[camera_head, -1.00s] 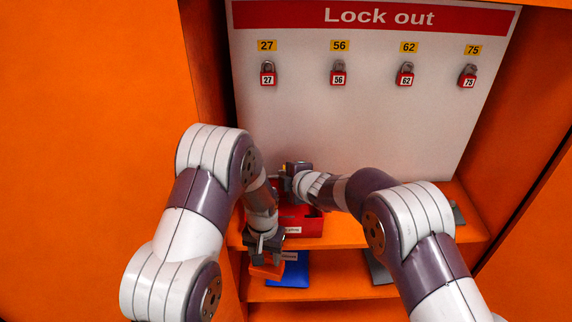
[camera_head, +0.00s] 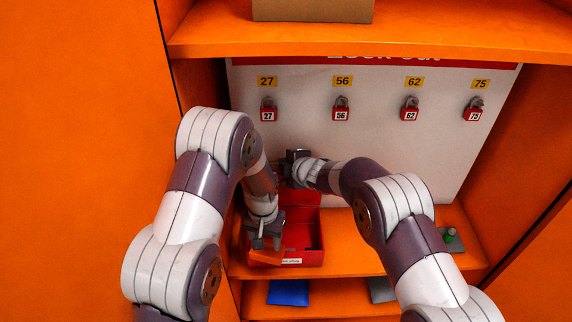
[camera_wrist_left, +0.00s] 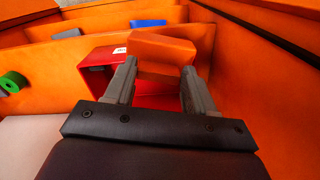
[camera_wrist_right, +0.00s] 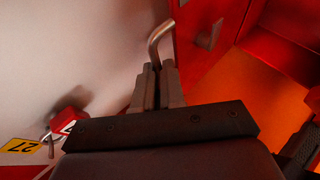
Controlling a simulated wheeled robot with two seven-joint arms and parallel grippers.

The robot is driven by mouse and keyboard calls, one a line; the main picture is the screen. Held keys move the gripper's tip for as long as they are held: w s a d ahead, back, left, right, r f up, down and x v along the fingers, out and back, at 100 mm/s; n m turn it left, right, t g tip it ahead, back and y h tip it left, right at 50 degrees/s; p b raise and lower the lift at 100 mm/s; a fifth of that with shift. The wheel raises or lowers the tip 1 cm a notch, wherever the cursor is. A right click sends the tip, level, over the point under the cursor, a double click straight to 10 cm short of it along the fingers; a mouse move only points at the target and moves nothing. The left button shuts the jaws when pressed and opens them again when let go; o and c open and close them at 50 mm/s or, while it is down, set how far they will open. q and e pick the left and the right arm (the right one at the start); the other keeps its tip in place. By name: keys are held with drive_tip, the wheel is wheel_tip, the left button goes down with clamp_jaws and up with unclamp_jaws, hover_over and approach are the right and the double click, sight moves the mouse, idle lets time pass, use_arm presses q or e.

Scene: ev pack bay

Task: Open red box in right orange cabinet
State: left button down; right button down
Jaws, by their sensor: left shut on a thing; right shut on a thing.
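The red box (camera_head: 316,258) stands on the shelf at the left, a white label on its front. Its top is open and its inside shows. A red panel, apparently its raised lid (camera_head: 309,198), stands at its back. My left gripper (camera_head: 265,238) is over the box's front left, shut on an orange block (camera_wrist_left: 172,50). The block also shows in the head view (camera_head: 266,257). The box shows behind the block in the left wrist view (camera_wrist_left: 97,75). My right gripper (camera_wrist_right: 158,75) is shut on a bent metal rod (camera_wrist_right: 157,38) beside a red panel. In the head view, this gripper is behind the box.
Several red padlocks with numbers hang on the white lockout board (camera_head: 370,160). A green-topped item (camera_head: 449,235) lies on the shelf (camera_head: 350,255) at right. A blue item (camera_head: 288,292) lies on the lower shelf. A cardboard box (camera_head: 312,9) sits above.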

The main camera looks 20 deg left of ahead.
use_arm(q)
drive_tip(key=shift+w, duration=0.2)
use_arm(e)
drive_tip(key=shift+w+a+r, duration=0.15)
drive_tip(key=shift+w+r, duration=0.05)
drive_tip(key=shift+w, duration=0.05)
drive_tip(key=shift+r, duration=0.1)
use_arm(q)
drive_tip(key=shift+r, duration=0.1)
use_arm(e)
drive_tip(key=c, duration=1.2)
unclamp_jaws()
drive_tip(key=shift+c, duration=0.2)
use_arm(q)
drive_tip(key=shift+s, duration=0.15)
use_arm(e)
drive_tip(key=shift+s, duration=0.15)
